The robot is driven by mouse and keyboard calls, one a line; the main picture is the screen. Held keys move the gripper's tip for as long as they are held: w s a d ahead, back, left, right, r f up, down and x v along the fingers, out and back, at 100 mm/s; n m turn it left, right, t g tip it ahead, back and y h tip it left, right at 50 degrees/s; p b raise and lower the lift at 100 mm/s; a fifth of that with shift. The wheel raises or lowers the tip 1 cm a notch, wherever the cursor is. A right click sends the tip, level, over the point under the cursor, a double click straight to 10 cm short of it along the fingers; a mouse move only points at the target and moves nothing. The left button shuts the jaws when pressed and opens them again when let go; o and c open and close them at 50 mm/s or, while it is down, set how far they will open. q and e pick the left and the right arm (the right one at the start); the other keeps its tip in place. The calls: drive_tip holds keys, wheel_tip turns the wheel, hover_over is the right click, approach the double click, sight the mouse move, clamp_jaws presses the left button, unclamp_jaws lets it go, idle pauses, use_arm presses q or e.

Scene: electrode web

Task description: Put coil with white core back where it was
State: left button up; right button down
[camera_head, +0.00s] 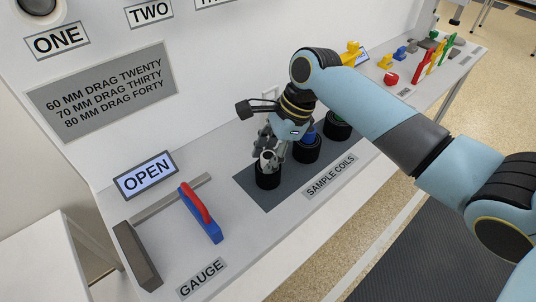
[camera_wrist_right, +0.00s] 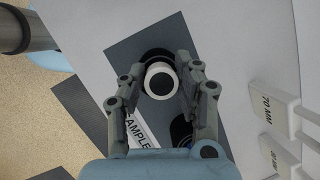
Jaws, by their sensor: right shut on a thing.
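The coil with white core (camera_head: 268,181) is a black cylinder with a white hub, upright at the left end of the dark sample mat (camera_head: 252,190). My right gripper (camera_head: 268,157) points down from above and is shut on its white core. In the right wrist view the white core (camera_wrist_right: 160,81) shows between the two fingers (camera_wrist_right: 160,82). Whether the coil's base touches the mat is hard to tell. The coil with blue core (camera_head: 307,151) and the coil with green core (camera_head: 338,127) stand beside it on the mat. My left gripper is not in view.
A blue gauge with a red handle (camera_head: 201,212) lies to the left, near a grey bar (camera_head: 136,256) and an OPEN sign (camera_head: 145,175). White blocks, one marked 70 MM (camera_wrist_right: 272,106), show in the right wrist view. Coloured parts (camera_head: 428,63) stand at the far right.

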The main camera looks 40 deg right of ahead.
drive_tip(key=c, duration=0.9)
unclamp_jaws()
drive_tip(key=shift+f, duration=0.1)
drive_tip(key=shift+c, duration=0.2)
drive_tip(key=p+v, duration=0.1)
drive_tip(key=v, duration=1.1)
